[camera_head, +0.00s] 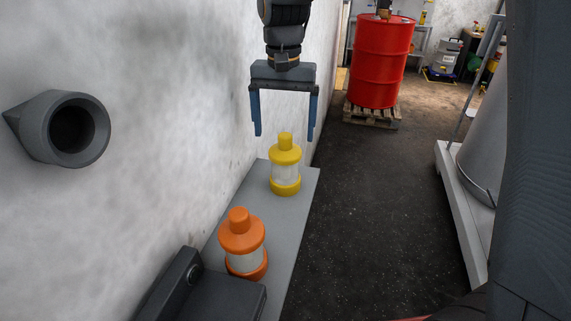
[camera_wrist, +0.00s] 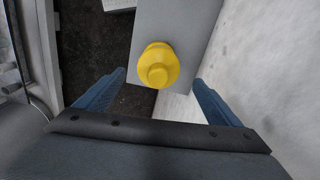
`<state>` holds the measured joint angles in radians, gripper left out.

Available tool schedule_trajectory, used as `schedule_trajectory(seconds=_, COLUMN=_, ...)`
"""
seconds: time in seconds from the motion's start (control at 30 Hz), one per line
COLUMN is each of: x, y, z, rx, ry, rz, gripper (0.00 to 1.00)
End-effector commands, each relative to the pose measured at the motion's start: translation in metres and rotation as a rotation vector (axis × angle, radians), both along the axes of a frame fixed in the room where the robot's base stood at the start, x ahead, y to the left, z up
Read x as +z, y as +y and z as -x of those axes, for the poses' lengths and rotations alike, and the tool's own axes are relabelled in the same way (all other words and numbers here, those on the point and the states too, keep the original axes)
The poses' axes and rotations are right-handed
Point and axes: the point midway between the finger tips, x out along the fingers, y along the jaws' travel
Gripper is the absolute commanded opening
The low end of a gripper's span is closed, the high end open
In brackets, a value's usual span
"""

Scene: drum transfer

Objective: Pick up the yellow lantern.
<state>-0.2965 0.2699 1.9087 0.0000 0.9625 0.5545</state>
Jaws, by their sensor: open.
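The yellow lantern (camera_head: 285,171) stands upright near the far end of a narrow grey shelf (camera_head: 305,186) along the left wall. It has a yellow cap and base with a pale clear middle. My gripper (camera_head: 284,134) is open and empty, with its two blue fingers pointing down above the lantern. In the wrist view the lantern (camera_wrist: 158,66) shows from above, ahead of and between the fingers of my gripper (camera_wrist: 158,85). I see no contact between the fingers and the lantern.
An orange lantern (camera_head: 242,245) stands nearer on the same shelf. A grey pipe (camera_head: 72,130) sticks out of the left wall. A red drum (camera_head: 380,62) stands on a wooden pallet (camera_head: 371,117) at the back. The dark floor (camera_head: 375,210) right of the shelf is clear.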

Motion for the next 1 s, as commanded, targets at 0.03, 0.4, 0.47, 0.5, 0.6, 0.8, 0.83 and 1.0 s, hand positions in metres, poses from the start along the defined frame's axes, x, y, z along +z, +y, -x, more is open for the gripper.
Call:
schedule_trajectory(seconds=0.03, x=-0.006, y=-0.001, z=0.003, rx=0.0, ry=0.006, rz=0.002, gripper=0.88)
schedule_trajectory(seconds=0.4, x=-0.043, y=-0.003, z=0.003, rx=-0.001, ry=0.001, rz=0.001, gripper=0.88)
schedule_trajectory(seconds=0.47, x=-0.043, y=-0.003, z=0.002, rx=-0.001, ry=0.0, rz=0.0, gripper=0.88)
schedule_trajectory(seconds=0.5, x=-0.043, y=-0.003, z=0.002, rx=-0.001, ry=0.0, rz=0.0, gripper=0.88)
schedule_trajectory(seconds=0.6, x=-0.043, y=-0.003, z=0.002, rx=-0.001, ry=0.0, rz=0.0, gripper=0.86)
schedule_trajectory(seconds=0.8, x=-0.043, y=-0.003, z=0.002, rx=-0.001, ry=0.0, rz=0.0, gripper=0.52)
schedule_trajectory(seconds=0.83, x=-0.043, y=-0.003, z=0.002, rx=-0.001, ry=0.0, rz=0.0, gripper=0.47)
schedule_trajectory(seconds=1.0, x=-0.043, y=-0.003, z=0.002, rx=-0.001, ry=0.0, rz=0.0, gripper=0.18)
